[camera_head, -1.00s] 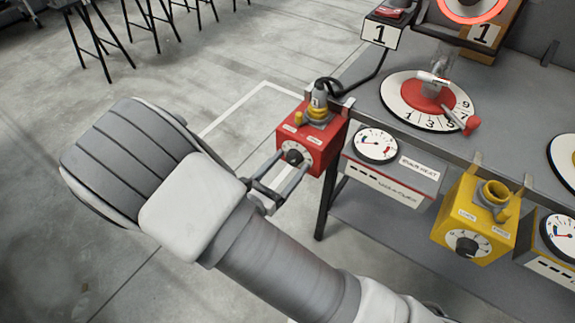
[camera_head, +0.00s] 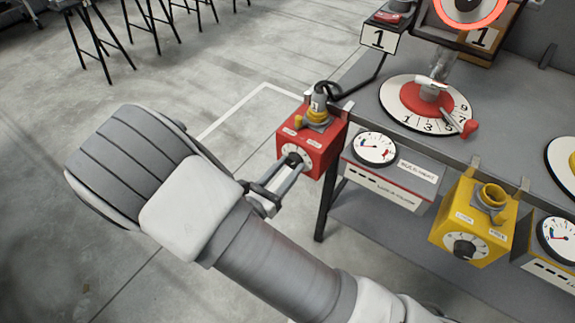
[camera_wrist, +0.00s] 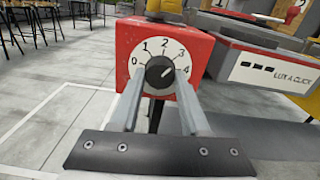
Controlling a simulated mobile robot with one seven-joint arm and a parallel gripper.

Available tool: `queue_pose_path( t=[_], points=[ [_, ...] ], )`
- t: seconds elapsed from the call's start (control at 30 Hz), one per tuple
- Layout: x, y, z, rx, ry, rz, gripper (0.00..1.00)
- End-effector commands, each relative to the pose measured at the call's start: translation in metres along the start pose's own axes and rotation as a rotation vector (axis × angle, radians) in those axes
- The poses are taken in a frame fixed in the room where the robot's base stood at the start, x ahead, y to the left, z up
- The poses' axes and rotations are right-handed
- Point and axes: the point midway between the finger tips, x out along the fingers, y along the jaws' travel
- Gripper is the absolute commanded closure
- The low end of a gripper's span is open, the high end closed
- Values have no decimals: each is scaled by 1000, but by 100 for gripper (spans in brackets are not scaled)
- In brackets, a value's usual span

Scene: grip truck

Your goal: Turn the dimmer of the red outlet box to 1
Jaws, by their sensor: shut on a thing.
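The red outlet box (camera_head: 319,157) hangs at the near left corner of the workbench, with a yellow-collared plug and black cable on top. In the wrist view its front face (camera_wrist: 192,38) carries a white dial marked 0 to 4 and a round black dimmer knob (camera_wrist: 159,74). The knob's white mark points up and right, towards the 3 to 4 side. My gripper (camera_wrist: 160,80) is shut on the knob, one finger on each side. In the head view my gripper (camera_head: 291,164) reaches the box face from the lower left, and its fingers largely hide the knob.
A yellow outlet box (camera_head: 474,222) with its own dial hangs further right. A meter box (camera_head: 384,186) labelled "LUX-A-CLICK" stands right beside the red box. A red-and-white number wheel (camera_head: 394,101) lies on the bench. The floor left of the bench is open.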

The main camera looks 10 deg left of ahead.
Motion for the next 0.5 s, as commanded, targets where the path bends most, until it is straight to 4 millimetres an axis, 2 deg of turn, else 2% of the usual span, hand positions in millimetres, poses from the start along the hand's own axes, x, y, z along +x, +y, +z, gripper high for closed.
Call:
queue_pose_path(
  t=[0.5],
  points=[
    [-1, -1, 4, -442, 3, 1, 100]
  ],
)
